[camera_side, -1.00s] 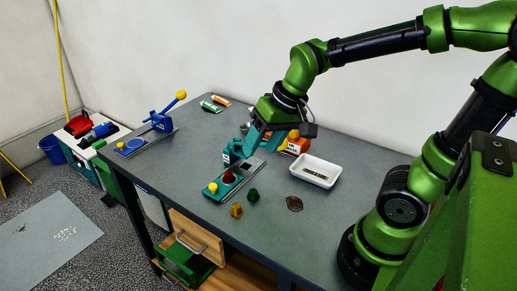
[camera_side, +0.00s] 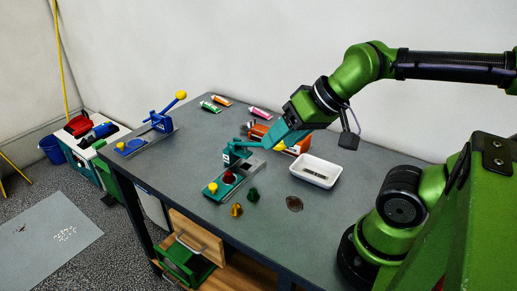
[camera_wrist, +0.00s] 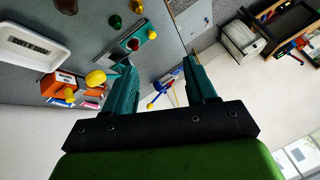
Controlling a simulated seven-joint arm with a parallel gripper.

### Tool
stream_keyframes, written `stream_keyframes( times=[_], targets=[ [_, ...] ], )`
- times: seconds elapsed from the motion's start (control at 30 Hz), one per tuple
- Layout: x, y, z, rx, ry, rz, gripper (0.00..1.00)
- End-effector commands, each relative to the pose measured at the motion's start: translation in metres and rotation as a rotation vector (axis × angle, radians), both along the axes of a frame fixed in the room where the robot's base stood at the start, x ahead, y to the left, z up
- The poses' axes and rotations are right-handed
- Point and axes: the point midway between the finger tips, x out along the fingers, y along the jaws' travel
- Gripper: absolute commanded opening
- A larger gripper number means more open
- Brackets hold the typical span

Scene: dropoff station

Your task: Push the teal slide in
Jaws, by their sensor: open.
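The teal slide (camera_side: 235,154), a block with a small white label, sits on a grey rail (camera_side: 249,168). A teal plate (camera_side: 210,194) with a yellow knob (camera_side: 212,187) and a red knob (camera_side: 229,178) is at the rail's near end. My gripper (camera_side: 257,138) has teal fingers, tilted down to the left, just right of the slide's top. I cannot tell whether a fingertip touches it. In the wrist view my gripper (camera_wrist: 160,75) is open with nothing between the fingers. The rail (camera_wrist: 128,36) shows there, and the left finger may hide part of the slide.
A white tray (camera_side: 334,172) and an orange box (camera_side: 300,148) stand to the right. A blue lever device (camera_side: 160,122) stands back left. Tubes (camera_side: 260,112) lie behind.

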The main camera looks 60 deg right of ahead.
Motion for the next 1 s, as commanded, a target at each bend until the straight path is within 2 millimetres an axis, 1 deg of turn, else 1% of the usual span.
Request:
stream_keyframes(
  times=[0.37, 0.4, 0.43, 0.57, 0.67, 0.77, 0.87, 1.0],
  targets=[
    [0.0, 0.0, 0.0, 0.0, 0.0, 0.0, 0.56],
    [0.0, 0.0, 0.0, 0.0, 0.001, 0.0, 0.52],
    [0.0, 0.001, -0.001, 0.0, 0.003, 0.003, 0.52],
    [0.006, 0.003, -0.012, 0.001, 0.059, 0.014, 0.52],
    [0.024, 0.005, -0.016, -0.004, 0.122, 0.027, 0.52],
    [0.052, 0.006, -0.018, -0.007, 0.21, 0.023, 0.52],
    [0.083, 0.008, -0.023, -0.011, 0.303, 0.0, 0.52],
    [0.127, 0.009, -0.036, -0.022, 0.434, -0.065, 0.52]
  ],
)
